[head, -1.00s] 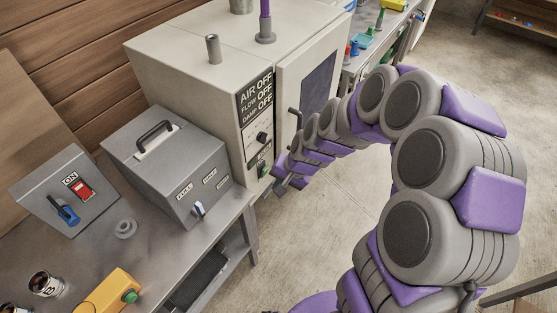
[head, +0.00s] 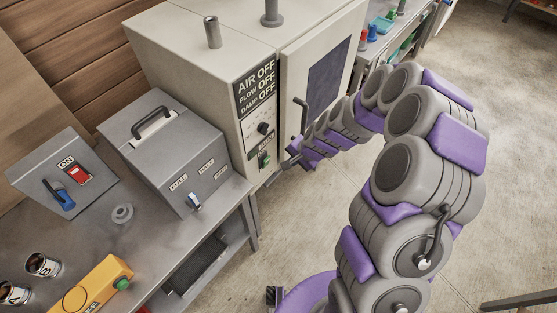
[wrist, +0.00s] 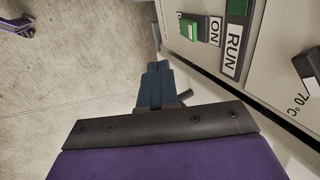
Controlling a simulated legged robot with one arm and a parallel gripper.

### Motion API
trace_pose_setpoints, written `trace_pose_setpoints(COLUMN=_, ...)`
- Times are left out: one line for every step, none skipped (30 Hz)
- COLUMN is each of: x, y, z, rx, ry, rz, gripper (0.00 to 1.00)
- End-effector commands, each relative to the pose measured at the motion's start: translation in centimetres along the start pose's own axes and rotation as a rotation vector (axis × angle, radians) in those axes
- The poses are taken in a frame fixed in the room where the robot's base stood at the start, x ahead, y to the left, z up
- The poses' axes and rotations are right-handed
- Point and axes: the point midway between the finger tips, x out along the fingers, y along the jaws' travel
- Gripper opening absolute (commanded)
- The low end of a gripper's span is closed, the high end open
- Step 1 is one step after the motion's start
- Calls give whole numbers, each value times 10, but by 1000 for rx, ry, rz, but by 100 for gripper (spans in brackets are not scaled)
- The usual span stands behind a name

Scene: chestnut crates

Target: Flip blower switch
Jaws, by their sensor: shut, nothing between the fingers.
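A green rocker switch (head: 264,159) sits low on the front panel of the beige cabinet (head: 190,75). The cabinet's display (head: 256,88) reads AIR OFF, FLOW OFF, DAMP OFF. My gripper (head: 281,168) is just right of the switch in the head view. In the wrist view my gripper (wrist: 156,68) is shut and empty, with its fingertips below and left of the switch, apart from it.
The cabinet door handle (head: 301,115) stands close to my wrist. A dark knob (head: 263,128) is above the switch. On the left bench are a grey box with a red switch (head: 78,174), a grey handled case (head: 150,150) and a yellow box (head: 97,285). The floor at right is open.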

Motion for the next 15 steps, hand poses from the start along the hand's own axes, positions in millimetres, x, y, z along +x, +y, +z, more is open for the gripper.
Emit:
trace_pose_setpoints(x=5, y=0, z=1, rx=-1, ry=-2, rz=2, gripper=0)
trace_pose_setpoints(x=9, y=0, z=2, rx=-1, ry=-2, rz=2, gripper=0)
trace_pose_setpoints(x=14, y=0, z=2, rx=-2, ry=-2, rz=3, gripper=0)
trace_pose_setpoints(x=19, y=1, z=2, rx=-1, ry=-3, rz=4, gripper=0)
trace_pose_setpoints(x=24, y=1, z=2, rx=-2, ry=-3, rz=4, gripper=0)
trace_pose_setpoints(x=32, y=1, z=2, rx=-3, ry=-3, rz=4, gripper=0)
trace_pose_setpoints(x=37, y=0, z=3, rx=-3, ry=-3, rz=4, gripper=0)
trace_pose_setpoints(x=43, y=0, z=2, rx=-3, ry=-2, rz=3, gripper=0)
trace_pose_setpoints(x=51, y=0, z=2, rx=-2, ry=-2, rz=3, gripper=0)
trace_pose_setpoints(x=58, y=1, z=2, rx=-2, ry=-2, rz=3, gripper=0)
trace_pose_setpoints(x=64, y=1, z=2, rx=-1, ry=-2, rz=3, gripper=0)
trace_pose_setpoints(x=72, y=1, z=2, rx=-2, ry=-2, rz=4, gripper=0)
trace_pose_setpoints(x=77, y=1, z=2, rx=-2, ry=-2, rz=4, gripper=0)
trace_pose_setpoints(x=83, y=1, z=2, rx=-2, ry=-1, rz=3, gripper=0)
trace_pose_setpoints(x=90, y=0, z=2, rx=-2, ry=-2, rz=2, gripper=0)
